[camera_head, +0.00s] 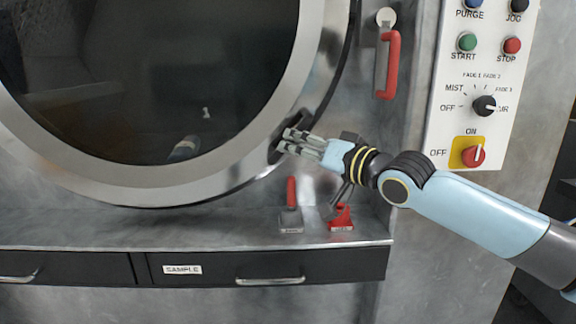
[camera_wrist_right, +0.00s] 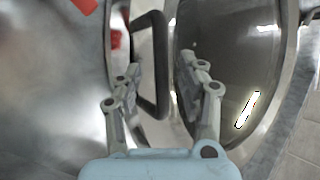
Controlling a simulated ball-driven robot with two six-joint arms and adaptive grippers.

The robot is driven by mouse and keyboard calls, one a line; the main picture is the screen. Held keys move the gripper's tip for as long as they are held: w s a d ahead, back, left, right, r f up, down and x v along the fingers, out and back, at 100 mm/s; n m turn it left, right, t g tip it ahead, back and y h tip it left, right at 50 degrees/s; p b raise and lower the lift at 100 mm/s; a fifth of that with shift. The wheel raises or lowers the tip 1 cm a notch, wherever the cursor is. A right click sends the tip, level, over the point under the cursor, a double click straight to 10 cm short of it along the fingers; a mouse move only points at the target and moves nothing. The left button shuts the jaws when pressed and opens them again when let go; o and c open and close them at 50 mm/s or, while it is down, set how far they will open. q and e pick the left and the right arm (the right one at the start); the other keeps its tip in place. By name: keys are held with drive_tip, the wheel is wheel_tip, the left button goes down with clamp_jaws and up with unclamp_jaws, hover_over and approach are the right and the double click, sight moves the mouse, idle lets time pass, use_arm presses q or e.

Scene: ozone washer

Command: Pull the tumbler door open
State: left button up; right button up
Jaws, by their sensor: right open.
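The round tumbler door has a wide metal ring (camera_head: 232,163) around dark glass (camera_head: 150,90), at the upper left of the head view. It looks closed there. My right gripper (camera_head: 288,140) is at the ring's lower right edge, jaws open. In the right wrist view, a black loop handle (camera_wrist_right: 164,70) stands on the metal ring, ahead of and between the open fingers of the gripper (camera_wrist_right: 158,88). The fingers are spread either side of the handle's lower part; I cannot tell whether they touch it. The dark glass (camera_wrist_right: 225,60) shows to the right. My left gripper is out of view.
A red lever (camera_head: 391,65) hangs right of the door. A control panel (camera_head: 440,120) with buttons and knobs is at the right. Below, a metal ledge (camera_head: 240,232) carries two small red-and-grey fixtures (camera_head: 291,215) (camera_head: 341,217), above drawers (camera_head: 215,268).

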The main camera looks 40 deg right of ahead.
drive_tip(key=shift+w+a+b, duration=0.15)
drive_tip(key=shift+w+b, duration=0.2)
drive_tip(key=shift+w, duration=0.5)
drive_tip(key=shift+w+a+b, duration=0.15)
drive_tip(key=shift+w+b, duration=0.2)
drive_tip(key=shift+w, duration=0.45)
clamp_jaws()
